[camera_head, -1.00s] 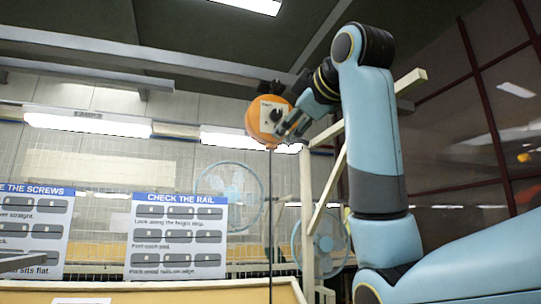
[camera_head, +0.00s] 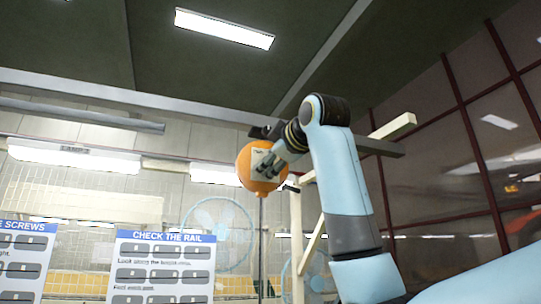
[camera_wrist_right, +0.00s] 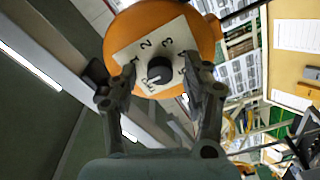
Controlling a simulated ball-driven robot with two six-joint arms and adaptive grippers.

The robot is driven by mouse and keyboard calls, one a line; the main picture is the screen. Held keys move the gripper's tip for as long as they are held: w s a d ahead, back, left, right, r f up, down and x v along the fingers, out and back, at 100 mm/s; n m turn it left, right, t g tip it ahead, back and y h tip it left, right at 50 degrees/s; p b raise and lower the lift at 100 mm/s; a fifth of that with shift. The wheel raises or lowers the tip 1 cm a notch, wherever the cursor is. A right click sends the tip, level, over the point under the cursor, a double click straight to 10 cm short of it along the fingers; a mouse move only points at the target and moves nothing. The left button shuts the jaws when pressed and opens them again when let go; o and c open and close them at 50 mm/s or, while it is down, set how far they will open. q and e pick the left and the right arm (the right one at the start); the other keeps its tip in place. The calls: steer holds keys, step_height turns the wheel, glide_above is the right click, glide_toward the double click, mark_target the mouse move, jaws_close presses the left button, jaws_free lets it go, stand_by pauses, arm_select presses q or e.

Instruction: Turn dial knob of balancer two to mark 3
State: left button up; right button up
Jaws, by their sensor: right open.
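The balancer (camera_head: 246,174) is an orange round housing hanging under the overhead rail, with a cable down from it. I cannot tell its number. In the right wrist view its pale dial plate (camera_wrist_right: 147,45) carries printed marks, among them 1, 2 and 3, around a black dial knob (camera_wrist_right: 160,67). Which mark the knob points to is not clear. My right gripper (camera_wrist_right: 160,72) is open, its two fingers on either side of the knob, with no clear contact. In the head view this gripper (camera_head: 266,167) partly covers the dial plate. My left gripper is not in view.
A grey overhead rail (camera_head: 150,98) runs behind the balancer. A pale wooden post (camera_head: 297,240) and brace stand close to its right. Instruction boards (camera_head: 165,265) and a fan (camera_head: 217,235) are behind. The space left of the balancer looks clear.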

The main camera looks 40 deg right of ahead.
steer(key=shift+c, duration=0.3)
jaws_close()
steer(key=shift+m, duration=0.4)
steer(key=shift+f+m+h+b, duration=0.1)
steer(key=shift+m+h+b, duration=0.3)
steer(key=shift+m+b, duration=4.35)
steer(key=shift+m+h+b, duration=0.4)
steer(key=shift+m+b, duration=0.3)
steer(key=shift+m, duration=8.25)
